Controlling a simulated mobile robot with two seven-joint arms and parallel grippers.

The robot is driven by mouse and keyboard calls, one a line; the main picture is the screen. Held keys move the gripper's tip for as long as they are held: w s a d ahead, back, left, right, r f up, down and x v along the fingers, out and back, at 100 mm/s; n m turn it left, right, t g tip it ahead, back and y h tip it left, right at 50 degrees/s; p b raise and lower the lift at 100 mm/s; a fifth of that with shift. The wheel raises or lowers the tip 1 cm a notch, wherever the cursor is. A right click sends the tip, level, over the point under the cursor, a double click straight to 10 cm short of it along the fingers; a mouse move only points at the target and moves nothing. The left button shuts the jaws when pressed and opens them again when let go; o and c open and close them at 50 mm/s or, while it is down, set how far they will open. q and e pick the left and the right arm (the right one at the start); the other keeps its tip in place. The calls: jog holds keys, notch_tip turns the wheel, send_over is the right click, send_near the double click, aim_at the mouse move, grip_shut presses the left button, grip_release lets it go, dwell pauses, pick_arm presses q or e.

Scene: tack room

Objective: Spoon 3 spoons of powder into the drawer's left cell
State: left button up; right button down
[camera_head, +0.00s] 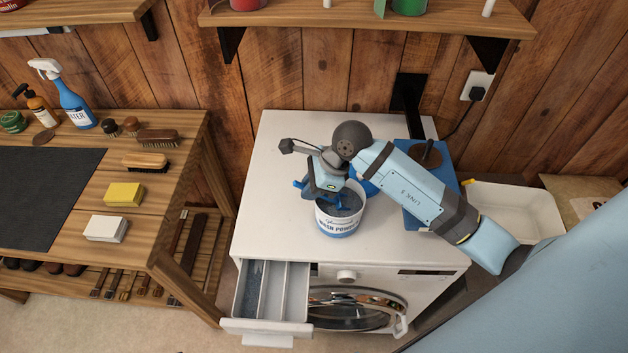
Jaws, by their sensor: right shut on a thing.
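The wash powder tub (338,222), white with a blue band, stands on top of the white washing machine with grey-blue powder (343,203) inside. My right gripper (316,193) is over the tub's left rim, shut on a blue spoon (299,184). Only a bit of the blue handle shows; its bowl is hidden by the gripper and tub, so I cannot tell whether it holds powder. The detergent drawer (266,328) is pulled out at the machine's front left. Its left cell (253,285) shows grey-blue powder; the other cells look empty. My left gripper is out of view.
A blue board or box (420,160) with a dark round-topped thing lies behind my right arm. A white basin (515,208) stands to the right. A wooden bench (170,215) with brushes, sponges and bottles is at left. A shelf (365,18) hangs above. The machine top's left part is clear.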

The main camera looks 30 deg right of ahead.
aim_at(295, 182)
jog(key=shift+w+a+r+g+h+p, duration=0.25)
jog(key=shift+a+r+g+h+p, duration=0.1)
jog(key=shift+h+p, duration=0.2)
jog(key=h+p, duration=0.1)
jog(key=a+r+g+h+p, duration=0.1)
jog(key=shift+w+a+h+p, duration=0.15)
jog(key=shift+w+h+p, duration=0.1)
jog(key=shift+p, duration=0.1)
jog(key=shift+w+a+r+g+h+p, duration=0.2)
jog(key=shift+a+r+h+p, duration=0.25)
jog(key=shift+r+h+p, duration=0.45)
jog(key=shift+w+a+r+g+h+p, duration=0.1)
jog(key=shift+a+r+g+h+p, duration=0.25)
jog(key=shift+p, duration=0.35)
